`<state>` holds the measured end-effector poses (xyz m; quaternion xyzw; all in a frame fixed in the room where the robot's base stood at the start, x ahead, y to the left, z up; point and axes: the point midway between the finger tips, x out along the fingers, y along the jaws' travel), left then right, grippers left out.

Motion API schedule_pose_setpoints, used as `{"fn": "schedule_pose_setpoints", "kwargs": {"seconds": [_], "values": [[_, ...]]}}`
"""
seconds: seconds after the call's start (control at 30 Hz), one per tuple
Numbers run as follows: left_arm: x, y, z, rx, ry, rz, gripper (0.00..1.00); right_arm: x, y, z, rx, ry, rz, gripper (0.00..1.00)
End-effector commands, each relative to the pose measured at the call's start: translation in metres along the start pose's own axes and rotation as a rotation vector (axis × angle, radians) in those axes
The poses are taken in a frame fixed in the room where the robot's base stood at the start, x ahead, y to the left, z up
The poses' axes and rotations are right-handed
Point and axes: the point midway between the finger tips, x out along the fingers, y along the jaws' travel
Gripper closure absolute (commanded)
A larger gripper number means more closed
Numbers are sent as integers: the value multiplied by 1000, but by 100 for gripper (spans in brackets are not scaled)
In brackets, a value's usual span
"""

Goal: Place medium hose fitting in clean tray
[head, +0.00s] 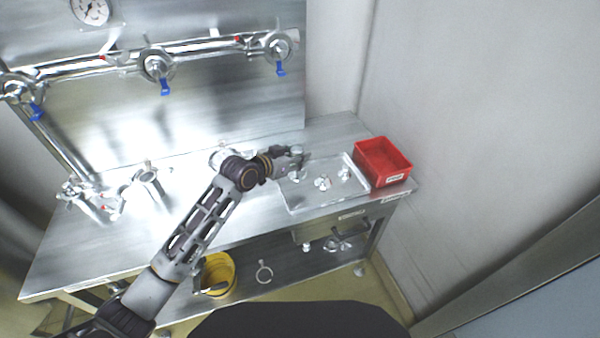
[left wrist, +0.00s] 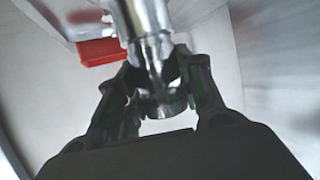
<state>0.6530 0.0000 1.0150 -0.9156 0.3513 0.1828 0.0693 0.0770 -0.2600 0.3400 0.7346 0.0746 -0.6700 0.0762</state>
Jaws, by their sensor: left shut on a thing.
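My left gripper (head: 298,156) reaches in from the left over the back left part of a clear, shallow tray (head: 300,205) on the steel bench. In the left wrist view, my left gripper (left wrist: 160,85) is shut on a shiny metal hose fitting (left wrist: 150,45), which sticks out past the fingers. The held fitting (head: 297,175) shows small below the fingers in the head view. I cannot tell whether it touches the tray. Other small metal fittings (head: 322,183) lie in the tray's middle and right part. My right gripper is not in view.
A red bin (head: 383,162) stands right of the tray; it also shows in the left wrist view (left wrist: 100,50). Pipes with blue-handled valves (head: 158,65) run along the back panel. A yellow bucket (head: 218,273) is on the lower shelf. The bench (head: 130,235) has bare steel at front left.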

Motion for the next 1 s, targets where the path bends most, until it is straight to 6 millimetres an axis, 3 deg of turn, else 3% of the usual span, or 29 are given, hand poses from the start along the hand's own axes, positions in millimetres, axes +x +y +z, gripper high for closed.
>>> {"fn": "schedule_pose_setpoints", "kwargs": {"seconds": [0.23,0.67,1.0], "values": [[9,0,22,0,3,0,100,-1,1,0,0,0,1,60],[11,0,26,1,3,0,100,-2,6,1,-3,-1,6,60],[23,0,54,-1,3,0,100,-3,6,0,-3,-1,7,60]]}}
